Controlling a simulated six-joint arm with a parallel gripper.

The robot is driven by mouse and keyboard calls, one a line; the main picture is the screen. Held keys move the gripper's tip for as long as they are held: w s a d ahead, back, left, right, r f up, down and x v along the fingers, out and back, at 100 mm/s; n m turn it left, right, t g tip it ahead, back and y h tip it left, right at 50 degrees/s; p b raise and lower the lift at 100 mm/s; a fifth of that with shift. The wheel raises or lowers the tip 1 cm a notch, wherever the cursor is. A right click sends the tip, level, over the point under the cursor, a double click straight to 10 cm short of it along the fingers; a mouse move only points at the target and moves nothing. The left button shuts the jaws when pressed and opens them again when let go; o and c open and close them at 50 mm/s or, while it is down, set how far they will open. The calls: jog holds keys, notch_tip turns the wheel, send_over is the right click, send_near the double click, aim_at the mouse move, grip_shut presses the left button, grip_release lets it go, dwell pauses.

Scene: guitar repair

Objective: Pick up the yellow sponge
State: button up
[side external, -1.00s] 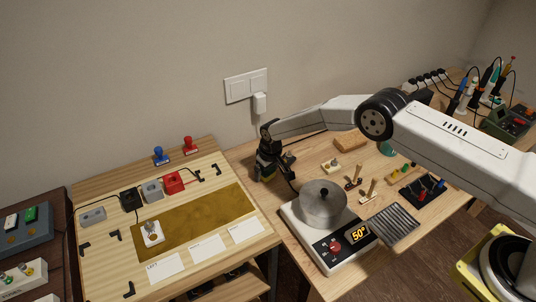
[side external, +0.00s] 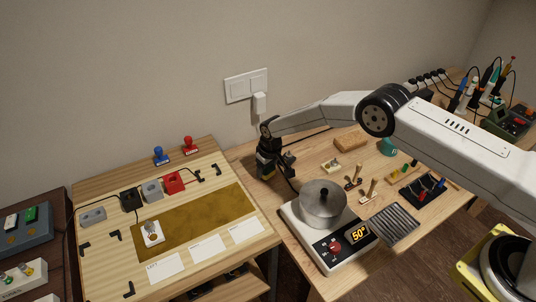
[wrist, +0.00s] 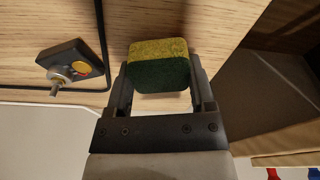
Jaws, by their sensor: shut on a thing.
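The yellow sponge (wrist: 158,62) has a yellow layer and a dark green layer. In the wrist view it sits between the two fingers of my gripper (wrist: 160,88), which is shut on it. In the side external view my gripper (side external: 266,172) is at the left end of the wooden bench, behind and left of the metal pot. Only a small yellow part of the sponge (side external: 264,173) shows there; the fingers hide most of it. I cannot tell for certain whether it is clear of the bench.
A metal pot (side external: 323,203) stands on a hot plate (side external: 309,239) in front of my gripper. A dark device with a knob (wrist: 72,66) and a black cable lie beside it. A wooden board (side external: 228,268) with stamps and cards is at left. The wall is close behind.

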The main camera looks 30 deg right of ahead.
aim_at(268, 168)
notch_tip(268, 168, up, 2)
jog(key=shift+s+r, duration=0.1)
jog(key=shift+r, duration=0.15)
jog(key=shift+s+d+r, duration=0.1)
jog(key=shift+s+r, duration=0.35)
jog(key=shift+r, duration=0.1)
jog(key=s+d+r, duration=0.2)
jog(key=s+r, duration=0.6)
jog(key=s, duration=0.4)
jog(key=shift+s+d+r, duration=0.15)
jog(key=shift+s+r, duration=0.1)
jog(key=shift+s, duration=0.1)
